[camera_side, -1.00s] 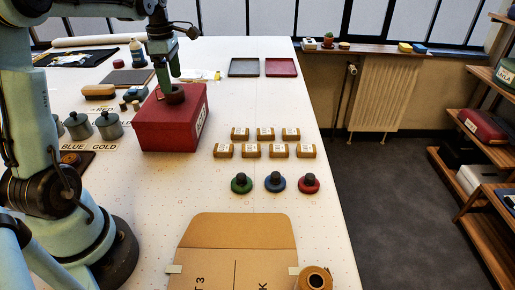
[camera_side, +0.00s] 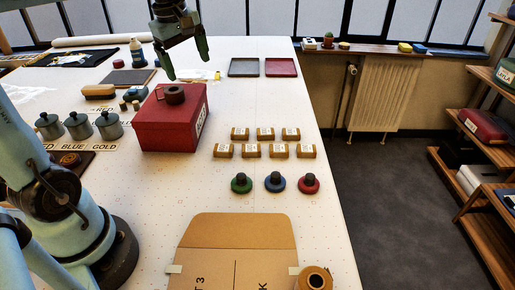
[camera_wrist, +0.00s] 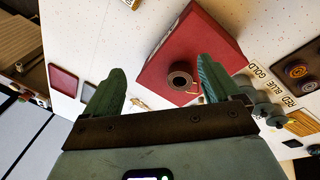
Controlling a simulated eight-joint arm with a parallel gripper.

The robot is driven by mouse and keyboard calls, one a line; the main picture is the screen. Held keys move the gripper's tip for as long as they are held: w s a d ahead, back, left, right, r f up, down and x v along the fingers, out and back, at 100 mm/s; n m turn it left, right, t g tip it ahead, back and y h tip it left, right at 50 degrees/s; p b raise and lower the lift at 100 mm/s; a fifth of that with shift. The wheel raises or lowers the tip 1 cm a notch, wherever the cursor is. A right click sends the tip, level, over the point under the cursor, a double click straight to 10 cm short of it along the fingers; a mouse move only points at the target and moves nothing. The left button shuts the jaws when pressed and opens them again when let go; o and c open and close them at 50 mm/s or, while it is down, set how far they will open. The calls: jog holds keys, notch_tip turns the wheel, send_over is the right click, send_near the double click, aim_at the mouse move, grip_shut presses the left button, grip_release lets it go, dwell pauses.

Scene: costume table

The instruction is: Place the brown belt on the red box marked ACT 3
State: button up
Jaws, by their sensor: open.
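The red box (camera_side: 168,133) stands on the white table with a white label on its right side; the label's writing is too small to read here. The brown belt (camera_side: 174,94), a dark coil, lies flat on top of the box. In the wrist view the belt (camera_wrist: 180,78) rests on the red box (camera_wrist: 205,38), clear of the box's edges. My gripper (camera_side: 188,77) is above and a little behind the belt, apart from it. Its two fingers are spread with nothing between them; they also show in the wrist view (camera_wrist: 160,85).
Three grey lidded pots (camera_side: 77,126) stand left of the box. Several small tan boxes (camera_side: 251,151) and three coloured knobbed discs (camera_side: 275,182) are to the right. Two shallow trays (camera_side: 281,67) lie behind. A cardboard piece (camera_side: 238,235) and tape roll (camera_side: 314,278) are in front.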

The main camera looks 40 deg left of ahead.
jog(key=s+d+f+m+t, duration=0.2)
jog(key=s+d+f+m, duration=0.1)
jog(key=d+m, duration=0.4)
jog(key=s+d+f+m+t, duration=0.3)
jog(key=d+f+m, duration=0.2)
jog(key=d+m, duration=0.3)
jog(key=m, duration=0.2)
jog(key=shift+s+d+f+m+h, duration=0.15)
jog(key=shift+s+d+m+h, duration=0.1)
jog(key=shift+m+h, duration=0.15)
